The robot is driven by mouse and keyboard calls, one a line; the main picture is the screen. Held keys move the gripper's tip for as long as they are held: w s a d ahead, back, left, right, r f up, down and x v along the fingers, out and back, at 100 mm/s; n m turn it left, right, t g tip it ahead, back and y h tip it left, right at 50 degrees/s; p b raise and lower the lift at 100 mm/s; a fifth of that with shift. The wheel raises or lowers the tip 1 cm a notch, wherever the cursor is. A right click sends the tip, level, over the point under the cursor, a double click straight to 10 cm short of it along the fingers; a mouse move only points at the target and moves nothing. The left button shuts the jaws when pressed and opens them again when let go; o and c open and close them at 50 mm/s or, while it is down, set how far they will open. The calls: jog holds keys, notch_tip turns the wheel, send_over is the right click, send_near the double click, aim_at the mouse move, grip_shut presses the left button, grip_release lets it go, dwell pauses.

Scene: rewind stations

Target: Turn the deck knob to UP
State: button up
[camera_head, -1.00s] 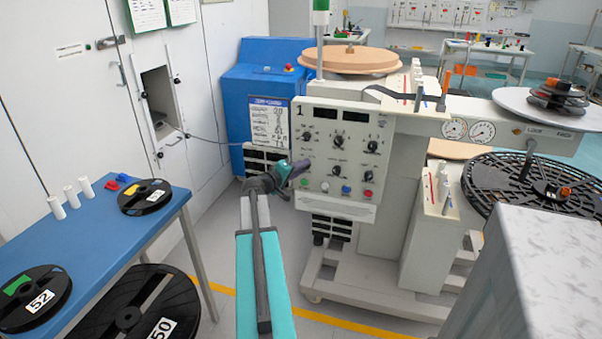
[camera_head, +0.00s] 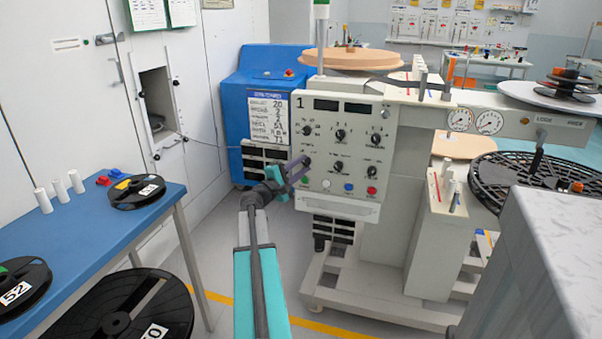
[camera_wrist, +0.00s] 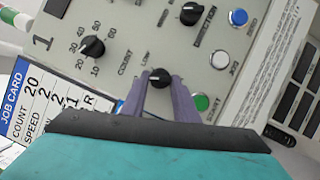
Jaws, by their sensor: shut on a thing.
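The control panel (camera_head: 350,112) of station 1 carries several black knobs and a row of coloured buttons. My gripper (camera_wrist: 161,80) is shut on a small black knob (camera_wrist: 160,77), with one finger on each side of it. A label beside this knob seems to read LOW; I cannot read DECK, UP or where its pointer sits. In the head view my gripper (camera_head: 303,162) is at the panel's left side, and its fingers partly hide the lower-left knob.
A green button (camera_wrist: 201,102) lies close to the right finger. A numbered dial knob (camera_wrist: 92,47) and another black knob (camera_wrist: 191,13) are nearby. A job card (camera_head: 268,117) hangs left of the panel. A blue table (camera_head: 90,222) with reels stands at left.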

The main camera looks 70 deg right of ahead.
jog(key=shift+f+n+h+b, duration=0.2)
jog(key=shift+n+h+b, duration=0.25)
jog(key=shift+n, duration=0.45)
jog(key=o, duration=1)
jog(key=shift+o, duration=0.2)
jog(key=v, duration=1.3)
jog(key=shift+a, duration=0.45)
jog(key=shift+w+r, duration=0.15)
